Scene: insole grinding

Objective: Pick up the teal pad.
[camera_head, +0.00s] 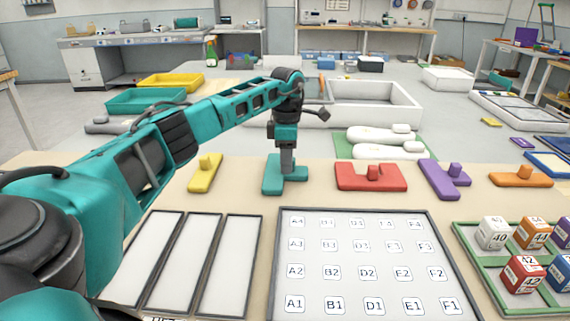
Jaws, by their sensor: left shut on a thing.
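The teal pad (272,184) lies at the back middle of the beige table, between the yellow pad and the red pad. My left arm reaches in from the left, and its gripper (287,167) points straight down over the pad. The fingers are shut on the teal pad's upright part, which they mostly hide. The pad looks flat on the table; I cannot tell whether it is lifted at all. My right gripper is out of view.
A yellow pad (205,174) stands left; red (371,184), purple (440,180) and orange (520,177) pads stand right. In front are a labelled board (432,290), empty framed panels (190,262) and a green tray (475,262) with numbered cubes. White insoles (385,150) lie behind.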

